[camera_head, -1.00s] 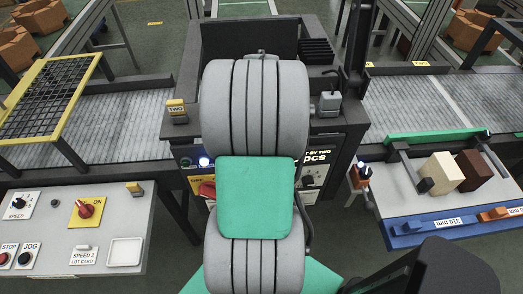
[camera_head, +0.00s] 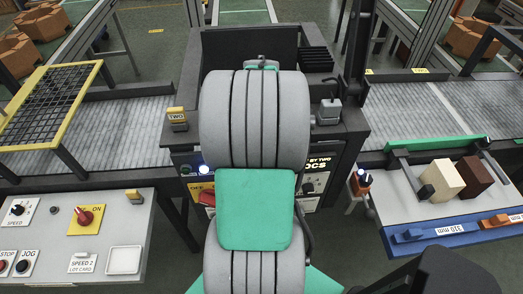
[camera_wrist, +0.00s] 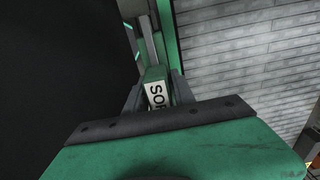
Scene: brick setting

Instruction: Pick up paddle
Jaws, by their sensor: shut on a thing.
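The wrist view shows a narrow green piece with a white label reading "SOR" (camera_wrist: 156,94), which appears to be the paddle. My gripper (camera_wrist: 155,80) has its dark fingers on either side of this piece and is shut on it. A grey and green strip runs on beyond the fingers toward the top of the picture; I cannot tell whether it is part of the paddle. In the head view my own arm hides the gripper and most of the held piece. A small bit of green shows just above the arm, in front of the dark machine (camera_head: 225,100).
Grey roller conveyors lie left (camera_head: 110,130) and right (camera_head: 425,100) of the machine. A control panel (camera_head: 110,210) stands at front left. At right, a bench with a blue edge (camera_head: 440,228) holds a cream block (camera_head: 440,180) and a brown block (camera_head: 474,176). A dark post rises right of the machine.

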